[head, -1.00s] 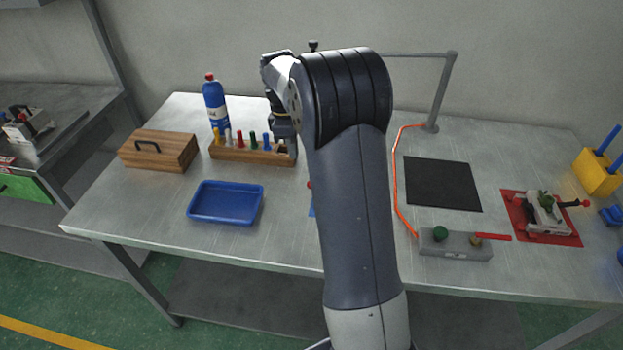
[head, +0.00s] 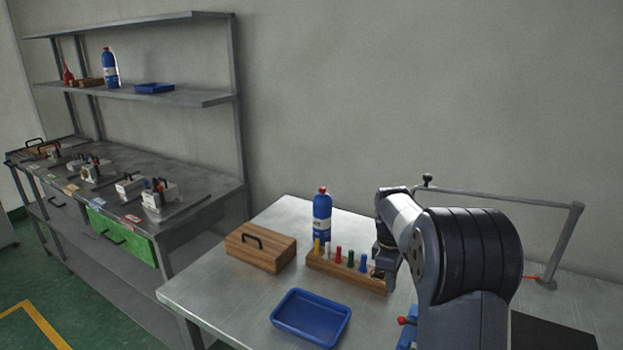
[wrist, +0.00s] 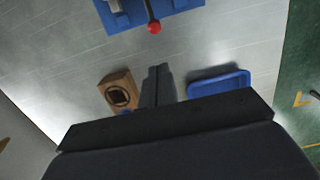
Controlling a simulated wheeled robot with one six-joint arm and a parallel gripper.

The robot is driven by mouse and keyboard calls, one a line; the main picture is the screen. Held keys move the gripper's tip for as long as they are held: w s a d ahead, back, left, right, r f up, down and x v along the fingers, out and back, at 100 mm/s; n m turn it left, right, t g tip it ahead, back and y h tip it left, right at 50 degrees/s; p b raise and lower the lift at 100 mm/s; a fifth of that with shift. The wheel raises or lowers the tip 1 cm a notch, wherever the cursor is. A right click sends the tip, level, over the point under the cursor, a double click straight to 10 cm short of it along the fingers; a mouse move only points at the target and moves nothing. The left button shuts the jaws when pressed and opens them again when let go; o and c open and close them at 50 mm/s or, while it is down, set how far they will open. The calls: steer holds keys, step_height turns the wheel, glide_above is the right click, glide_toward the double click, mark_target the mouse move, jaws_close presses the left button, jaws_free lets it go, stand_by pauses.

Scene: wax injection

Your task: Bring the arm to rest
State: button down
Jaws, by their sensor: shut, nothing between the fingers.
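My arm reaches over the table from the lower right in the head view, its dark jointed links bent down at the wrist. My gripper (wrist: 158,70) shows in the wrist view with its two dark fingers together and nothing between them. In the head view the wrist hangs beside the right end of the wooden rack (head: 325,262), and the fingertips cannot be made out there.
The rack holds several coloured pegs. A blue bottle (head: 322,218), a wooden box with a handle (head: 260,248) and the blue tray (head: 310,318) stand near it. A blue fixture with a red ball (wrist: 153,27) lies close by. A grey frame (head: 565,240) rises at right. A side bench (head: 190,170) stands left.

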steer(key=f, duration=0.5)
steer(key=shift+s+d+f, duration=0.2)
steer(key=shift+f, duration=0.1)
steer(key=d+r+p, duration=0.1)
steer(key=s+r, duration=0.1)
steer(key=d+r+p, duration=0.1)
steer(key=shift+s+d+r+p, duration=0.2)
steer(key=shift+s+d+p, duration=0.1)
steer(key=shift+p, duration=0.05)
steer(key=shift+w+a+r+p, duration=0.15)
steer(key=shift+a+r+p, duration=0.05)
steer(key=shift+r+p, duration=0.7)
steer(key=shift+f, duration=0.1)
